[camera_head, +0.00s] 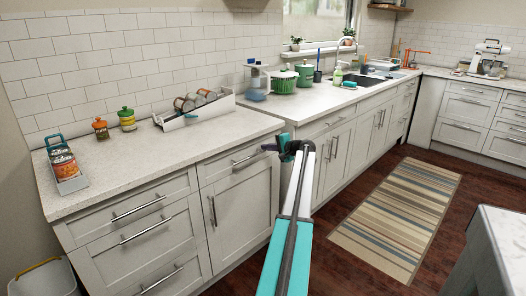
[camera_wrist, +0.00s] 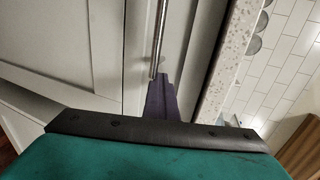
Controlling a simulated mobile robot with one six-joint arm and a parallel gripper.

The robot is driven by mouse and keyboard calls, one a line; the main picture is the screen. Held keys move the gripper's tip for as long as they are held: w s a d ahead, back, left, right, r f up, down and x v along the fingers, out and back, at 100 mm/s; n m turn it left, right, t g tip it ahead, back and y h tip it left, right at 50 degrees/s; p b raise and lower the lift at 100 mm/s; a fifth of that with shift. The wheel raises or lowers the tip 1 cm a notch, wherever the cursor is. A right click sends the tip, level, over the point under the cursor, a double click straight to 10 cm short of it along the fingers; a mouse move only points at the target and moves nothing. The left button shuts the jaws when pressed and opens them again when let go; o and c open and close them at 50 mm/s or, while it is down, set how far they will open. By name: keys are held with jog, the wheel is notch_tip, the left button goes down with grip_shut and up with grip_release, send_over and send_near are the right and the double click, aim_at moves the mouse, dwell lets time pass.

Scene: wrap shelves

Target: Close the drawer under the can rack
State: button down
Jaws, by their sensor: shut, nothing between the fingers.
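A white rack (camera_head: 196,106) holding several cylindrical items that look like cans or jars lies on the counter against the tiles. Below it is a pale drawer front (camera_head: 228,163) with a metal bar handle (camera_head: 247,156). The drawer looks about flush with the cabinet; a small gap cannot be ruled out. My gripper (camera_head: 270,147) is shut and empty at the right end of this handle, just under the counter edge. In the wrist view, the dark fingers (camera_wrist: 159,93) are at the end of the bar handle (camera_wrist: 157,45), touching or very close, in front of the drawer front.
A teal-handled carrier (camera_head: 66,168) with a can and two lidded jars (camera_head: 127,120) stand on the left counter. More drawers (camera_head: 138,210) are at the left. Green pots (camera_head: 284,83) and a sink are farther back. A striped rug (camera_head: 398,215) lies on open floor; a counter corner (camera_head: 500,235) juts in at right.

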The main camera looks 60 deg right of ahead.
jog(key=shift+w+d+r, duration=0.25)
jog(key=shift+w+r, duration=0.2)
jog(key=shift+w, duration=0.05)
jog(key=f+v, duration=0.1)
jog(key=v, duration=1.3)
jog(key=shift+s+a, duration=0.3)
jog(key=shift+s, duration=0.15)
